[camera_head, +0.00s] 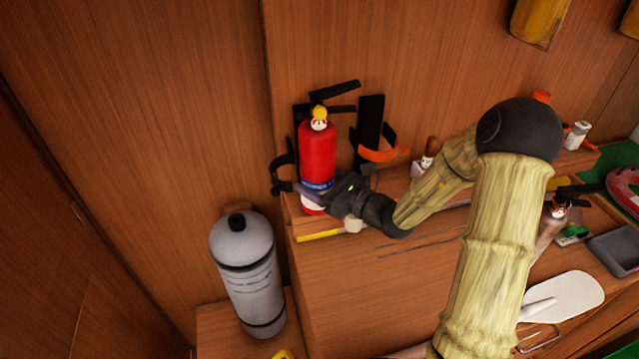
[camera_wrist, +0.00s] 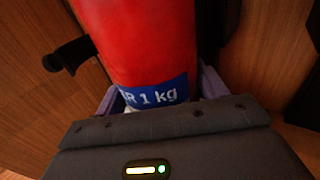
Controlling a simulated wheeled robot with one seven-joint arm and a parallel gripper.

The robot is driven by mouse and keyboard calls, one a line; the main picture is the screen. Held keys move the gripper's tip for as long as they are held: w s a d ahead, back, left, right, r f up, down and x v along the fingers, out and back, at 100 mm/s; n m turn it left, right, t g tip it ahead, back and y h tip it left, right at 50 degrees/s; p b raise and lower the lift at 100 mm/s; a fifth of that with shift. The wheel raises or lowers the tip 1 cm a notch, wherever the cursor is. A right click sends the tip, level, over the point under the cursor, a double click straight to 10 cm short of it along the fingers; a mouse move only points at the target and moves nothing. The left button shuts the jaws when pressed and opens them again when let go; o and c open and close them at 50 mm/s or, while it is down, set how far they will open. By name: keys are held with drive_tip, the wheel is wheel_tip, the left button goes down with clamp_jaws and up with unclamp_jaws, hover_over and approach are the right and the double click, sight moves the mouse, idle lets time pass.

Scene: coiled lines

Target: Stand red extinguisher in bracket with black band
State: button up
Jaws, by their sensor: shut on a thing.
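The red extinguisher (camera_head: 317,150) stands upright at the wall, with a yellow top and a blue label; it fills the upper middle of the wrist view (camera_wrist: 140,45). My gripper (camera_head: 322,190) is shut on its lower part, a finger on each side in the wrist view. The bracket with the black band (camera_head: 284,172) is on the wall at the extinguisher's left, its band curving out beside the body. Whether the extinguisher is inside that band or in front of it I cannot tell. Its base is partly hidden by my gripper.
A second bracket with an orange band (camera_head: 378,154) is close on the right. A grey cylinder (camera_head: 247,275) stands at lower left. A yellow-handled tool (camera_head: 320,236) lies on the ledge below my gripper. A white paddle-shaped thing (camera_head: 570,297) and a grey tray (camera_head: 615,250) are at right.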

drive_tip(key=shift+w+a+r, duration=0.1)
drive_tip(key=shift+w+a, duration=0.1)
drive_tip(key=shift+w, duration=0.65)
drive_tip(key=shift+w+a, duration=0.2)
drive_tip(key=shift+w, duration=0.6)
drive_tip(key=shift+w+r, duration=0.15)
drive_tip(key=shift+f, duration=0.25)
drive_tip(key=shift+d, duration=0.1)
drive_tip(key=o, duration=1.2)
drive_tip(key=shift+f, duration=0.1)
drive_tip(key=shift+o, duration=0.2)
drive_tip(key=shift+f, duration=0.2)
drive_tip(key=shift+o, duration=0.3)
drive_tip(key=shift+d, duration=0.1)
